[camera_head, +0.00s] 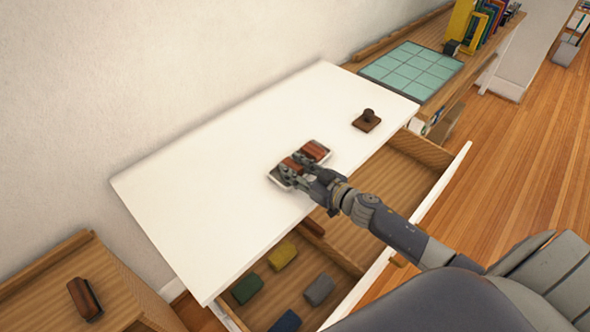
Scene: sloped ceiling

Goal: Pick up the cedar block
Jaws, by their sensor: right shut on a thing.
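My right gripper (294,172) reaches over the white desk top from the lower right. It is shut on a reddish-brown block (291,163), which I take for the cedar block. The block is at a small pale tray (273,177) on the desk; I cannot tell whether it is lifted clear. Another reddish-brown piece (315,150) shows at the tray's far right end. The fingers hide part of the tray and the block. My left gripper is not in view.
A dark stamp-like object (367,121) stands on the white desk top (210,195). Below, open drawers hold a green block (247,289), a yellow block (282,256), a grey block (319,289) and a blue block (286,321). A brown brush-like object (85,298) lies at lower left.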

